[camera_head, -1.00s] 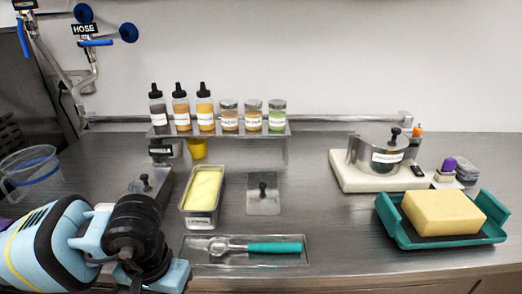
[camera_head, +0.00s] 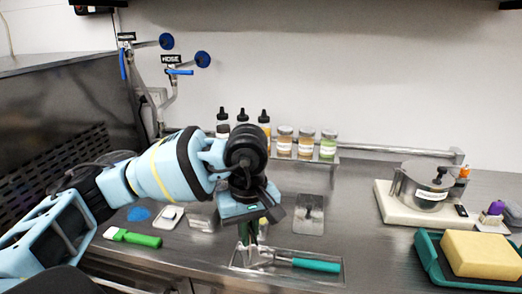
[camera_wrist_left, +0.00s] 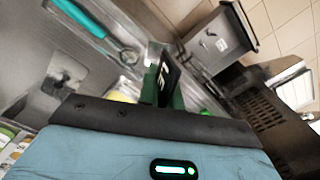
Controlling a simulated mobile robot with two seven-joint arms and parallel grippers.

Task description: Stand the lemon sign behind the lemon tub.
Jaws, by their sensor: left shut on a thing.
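My left gripper (camera_head: 252,236) is shut on a small black sign (camera_wrist_left: 168,76) with white lettering; its words are too small and tilted to read. The green fingers hold it in the left wrist view, and in the head view it is mostly hidden by the gripper. The gripper is over the counter, just behind the scoop tray. The lemon tub is hidden behind my gripper and wrist in the head view. A pale yellow patch (camera_wrist_left: 122,95) beside the fingers in the wrist view may be its filling. My right gripper is not in view.
A tray with a teal-handled scoop (camera_head: 315,264) lies in front of the gripper. A steel lid (camera_head: 309,222) lies to its right. Bottles and jars (camera_head: 306,144) stand on the rear shelf. A green-handled tool (camera_head: 134,237) lies at left. A teal tray (camera_head: 432,262) holds a yellow block.

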